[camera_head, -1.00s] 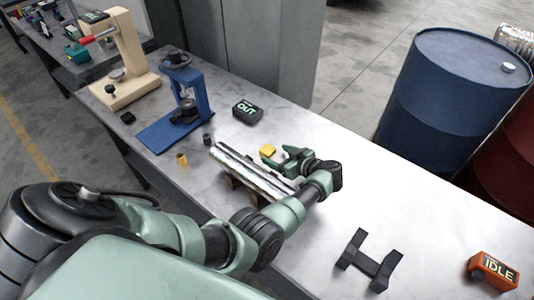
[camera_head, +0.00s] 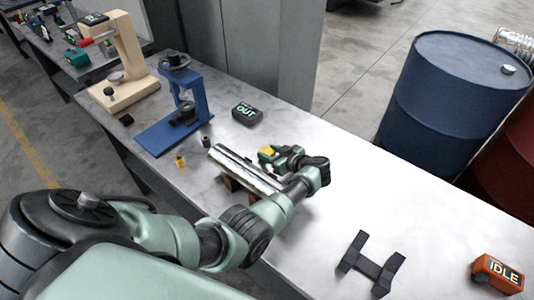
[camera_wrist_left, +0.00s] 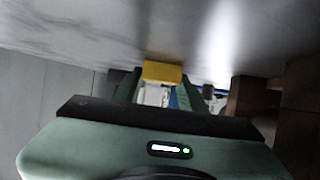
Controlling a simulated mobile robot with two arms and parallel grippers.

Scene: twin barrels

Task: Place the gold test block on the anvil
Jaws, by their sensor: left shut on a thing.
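The gold test block (camera_head: 265,152) is a small yellow block behind the metal bar; it also shows in the left wrist view (camera_wrist_left: 163,72), between the fingertips. My left gripper (camera_head: 271,155) is shut on it, low over the table. A blue bench press (camera_head: 195,95) stands farther left, with a dark round seat (camera_head: 184,115), which looks like an anvil. A beige press (camera_head: 130,50) behind it has a grey round seat (camera_head: 116,76); I cannot tell which is the task's anvil. My right gripper is out of view.
A shiny metal bar (camera_head: 235,163) on wooden supports lies beside the gripper. A small gold cylinder (camera_head: 180,162), a dark cylinder (camera_head: 206,142) and a black OUT box (camera_head: 247,113) stand near the blue press. A black bracket (camera_head: 371,266) and orange IDLE box (camera_head: 497,273) are at right.

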